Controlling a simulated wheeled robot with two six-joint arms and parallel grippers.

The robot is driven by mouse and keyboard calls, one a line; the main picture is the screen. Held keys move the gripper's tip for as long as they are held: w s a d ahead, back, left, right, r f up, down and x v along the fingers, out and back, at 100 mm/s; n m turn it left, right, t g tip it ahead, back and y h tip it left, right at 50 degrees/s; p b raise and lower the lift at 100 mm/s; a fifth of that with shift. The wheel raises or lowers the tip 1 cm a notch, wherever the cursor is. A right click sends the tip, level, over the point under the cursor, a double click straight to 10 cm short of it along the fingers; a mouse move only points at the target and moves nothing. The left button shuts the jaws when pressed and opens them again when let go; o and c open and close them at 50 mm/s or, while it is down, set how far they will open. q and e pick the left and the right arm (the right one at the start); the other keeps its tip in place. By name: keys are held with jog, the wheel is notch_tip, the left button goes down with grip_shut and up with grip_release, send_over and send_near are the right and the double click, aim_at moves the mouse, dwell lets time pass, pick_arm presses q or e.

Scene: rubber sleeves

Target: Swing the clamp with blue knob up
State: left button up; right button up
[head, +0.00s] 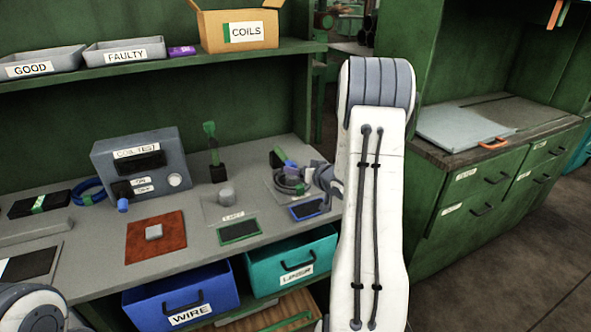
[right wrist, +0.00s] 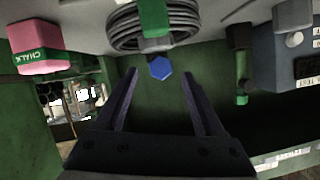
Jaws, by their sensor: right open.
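The blue knob (head: 290,166) sits on the clamp at the black coil (head: 291,184), at the right end of the bench in the head view. In the right wrist view, which is upside down, the blue knob (right wrist: 160,68) shows with a green clamp part (right wrist: 153,20) across the coil (right wrist: 125,35). My right gripper (head: 322,175) is right beside the coil and partly hidden by my arm. In the right wrist view its two fingers (right wrist: 160,82) are spread and empty, with the knob between and beyond their tips. My left gripper is out of view.
A second clamp with a green handle (head: 210,132) stands left of the coil. The grey coil tester (head: 140,163) is further left. A pink chalk block (right wrist: 40,50) shows in the right wrist view. Blue (head: 180,296) and teal (head: 292,262) bins sit below the bench top.

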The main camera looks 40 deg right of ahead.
aim_at(284, 160)
jog(key=shift+x, duration=1.4)
grip_shut()
dwell(0.4)
